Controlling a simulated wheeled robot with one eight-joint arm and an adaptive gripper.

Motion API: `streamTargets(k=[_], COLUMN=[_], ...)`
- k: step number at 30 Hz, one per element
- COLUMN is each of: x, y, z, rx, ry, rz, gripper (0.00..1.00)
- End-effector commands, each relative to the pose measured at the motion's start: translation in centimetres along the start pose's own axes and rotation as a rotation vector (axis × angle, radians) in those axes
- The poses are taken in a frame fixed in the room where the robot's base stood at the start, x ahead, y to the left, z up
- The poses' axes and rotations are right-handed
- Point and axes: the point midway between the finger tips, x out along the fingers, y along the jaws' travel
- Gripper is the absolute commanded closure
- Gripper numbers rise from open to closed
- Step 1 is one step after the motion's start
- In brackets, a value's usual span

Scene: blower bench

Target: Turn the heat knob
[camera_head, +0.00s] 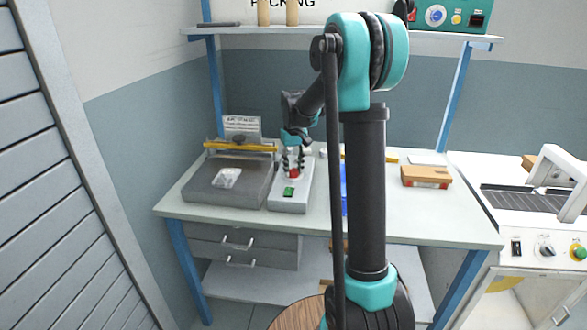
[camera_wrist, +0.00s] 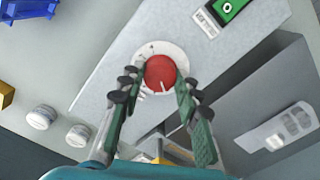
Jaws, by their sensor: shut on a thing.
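The heat knob (camera_wrist: 160,73) is a round red knob with a white pointer line, on a white dial plate on a long light grey panel (camera_wrist: 115,60). In the head view the red knob (camera_head: 293,173) shows below my gripper (camera_head: 293,165), on the grey unit (camera_head: 289,202) on the bench. In the wrist view my gripper (camera_wrist: 158,88) has one finger on each side of the knob, and it is shut on the knob. A green display (camera_wrist: 230,8) sits on the same panel beside the knob.
The bench (camera_head: 400,220) also holds a dark grey sealer (camera_head: 228,190) with a yellow bar and a clear packet (camera_head: 227,178) left of the knob's unit. An orange-brown box (camera_head: 426,176) lies to the right. A white machine (camera_head: 520,220) stands at the far right.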

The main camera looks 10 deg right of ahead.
Motion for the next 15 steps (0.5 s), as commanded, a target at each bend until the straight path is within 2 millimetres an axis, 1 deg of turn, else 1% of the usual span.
streamTargets(k=[12, 13, 15], x=[-0.03, -0.03, -0.02], y=[0.02, 0.02, 0.02], z=[-0.05, -0.05, -0.04], rx=[-0.004, -0.004, -0.004], ry=[0.001, 0.001, 0.001], rz=[0.0, 0.0, 0.0], gripper=[0.96, 0.64, 0.55])
